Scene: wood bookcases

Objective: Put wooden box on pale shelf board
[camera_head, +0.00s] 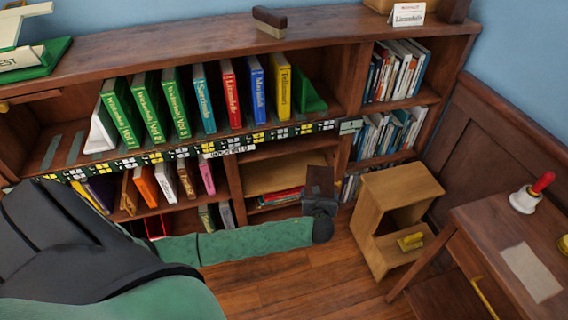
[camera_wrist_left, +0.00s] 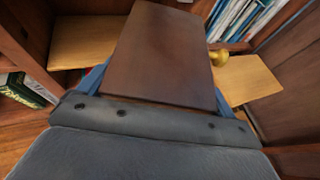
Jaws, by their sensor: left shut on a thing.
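The dark brown wooden box (camera_head: 319,180) is held by my left gripper (camera_head: 320,204) in front of the bookcase's lower middle compartment. In the left wrist view the box (camera_wrist_left: 160,48) sits between the blue fingers of the gripper (camera_wrist_left: 160,92), which is shut on it. The pale shelf board (camera_head: 268,176) lies in that lower compartment, just left of and behind the box. It also shows at the upper left of the wrist view (camera_wrist_left: 85,40). The box appears apart from the board. My right gripper is not in view.
Red books (camera_head: 278,197) lie below the pale board. Upright books (camera_head: 176,100) fill the shelf above. A desk (camera_head: 510,225) is at the right.

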